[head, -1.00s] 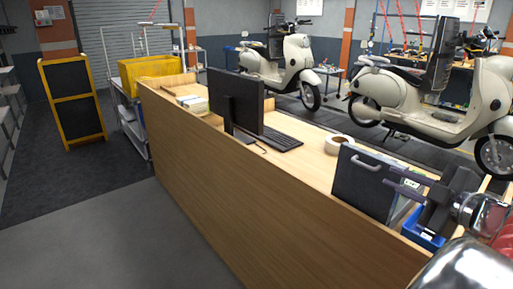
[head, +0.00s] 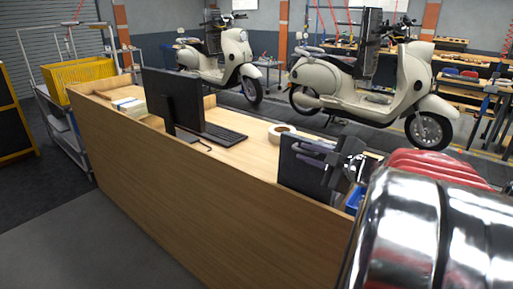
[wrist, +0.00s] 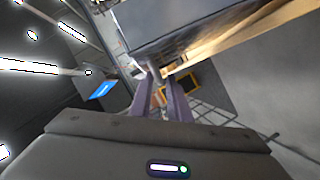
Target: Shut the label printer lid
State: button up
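The label printer's lid (head: 300,176) is a dark panel standing upright at the right end of the wooden counter, with a handle (head: 305,147) near its top edge. In the wrist view the dark lid (wrist: 190,22) fills the top middle. My gripper (head: 333,160) is at the lid's upper right in the head view and covers part of it. In the wrist view my gripper (wrist: 161,82) shows two fingers apart, with background visible between them. Their tips are close to the lid's edge; I cannot tell whether they touch the handle. The printer's body is mostly hidden.
The wooden counter (head: 180,190) carries a monitor (head: 174,98), a keyboard (head: 222,134) and a white tape roll (head: 282,133). Scooters stand behind. Grey floor in front of the counter is clear.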

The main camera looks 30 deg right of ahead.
grip_shut()
dwell(0.5)
